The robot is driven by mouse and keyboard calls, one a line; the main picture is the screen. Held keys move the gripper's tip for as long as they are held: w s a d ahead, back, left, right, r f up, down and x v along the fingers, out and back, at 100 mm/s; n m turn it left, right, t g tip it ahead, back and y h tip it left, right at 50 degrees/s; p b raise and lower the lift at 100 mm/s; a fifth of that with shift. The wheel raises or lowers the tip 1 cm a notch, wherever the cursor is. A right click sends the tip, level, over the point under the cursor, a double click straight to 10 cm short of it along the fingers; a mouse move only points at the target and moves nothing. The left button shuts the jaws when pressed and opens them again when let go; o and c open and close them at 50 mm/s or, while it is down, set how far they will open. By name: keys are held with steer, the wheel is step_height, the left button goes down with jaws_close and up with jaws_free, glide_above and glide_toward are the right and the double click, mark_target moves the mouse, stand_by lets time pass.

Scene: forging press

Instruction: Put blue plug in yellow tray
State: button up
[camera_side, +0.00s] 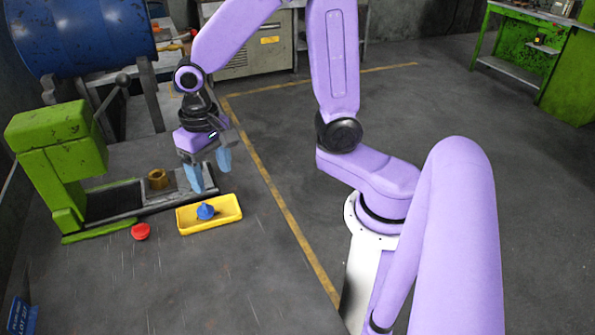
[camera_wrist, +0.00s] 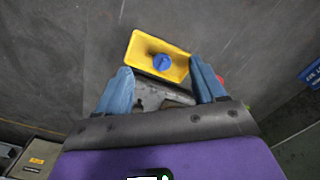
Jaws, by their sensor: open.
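The blue plug (camera_side: 206,211) lies inside the yellow tray (camera_side: 232,214) on the dark table. In the wrist view the blue plug (camera_wrist: 162,62) also sits within the yellow tray (camera_wrist: 134,48), on its floor near the middle. My gripper (camera_side: 209,172) is open and empty, with its blue fingers above and just behind the tray in the side view. In the wrist view the fingers of my gripper (camera_wrist: 162,92) are spread wide, with the tray beyond and between them. The plug is apart from both fingers.
A red piece (camera_side: 140,231) lies on the table left of the tray. A green press (camera_side: 62,160) stands at the left, and a brass-coloured ring (camera_side: 157,179) sits on its metal bed. The table front is clear.

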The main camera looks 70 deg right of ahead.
steer(key=s+d+r+n, duration=0.2)
steer(key=s+n, duration=1.2)
steer(key=s, duration=0.4)
steer(key=shift+d+r+n, duration=0.2)
steer(key=shift+r+n, duration=0.15)
steer(key=shift+n, duration=0.05)
